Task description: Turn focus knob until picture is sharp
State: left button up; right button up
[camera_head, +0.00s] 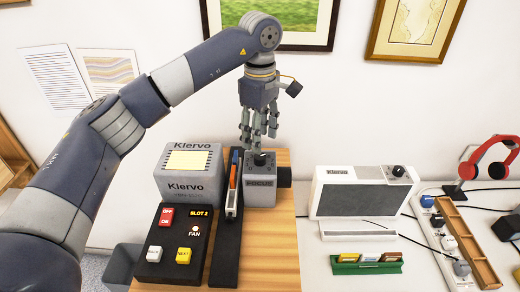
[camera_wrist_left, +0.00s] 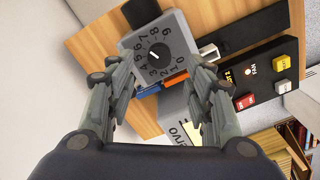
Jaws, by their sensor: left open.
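The focus knob (camera_head: 260,157) is a black knob on top of a grey box labelled FOCUS (camera_head: 261,184), part of the Kiervo slide projector (camera_head: 187,172). In the left wrist view the knob (camera_wrist_left: 160,52) sits at the centre of a numbered dial, with a pale pointer mark toward the lower-left numbers. My left gripper (camera_head: 258,142) points down just above the knob. In the left wrist view its open fingers (camera_wrist_left: 160,68) stand apart on either side of the dial, holding nothing. A small pale-yellow panel (camera_head: 188,160) on the projector shows faint lines. No projected picture is visible. My right gripper is not in view.
A black slide tray (camera_head: 226,230) and a control panel (camera_head: 178,238) with coloured buttons stand left of the knob. Framed prints hang behind.

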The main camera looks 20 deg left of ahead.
aim_at(260, 156)
pick_arm(q)
notch_tip(260, 156, down, 5)
jog(key=shift+f+p, duration=0.15)
jog(key=shift+p, duration=0.6)
jog(key=shift+f, duration=0.4)
jog(key=c, duration=1.1)
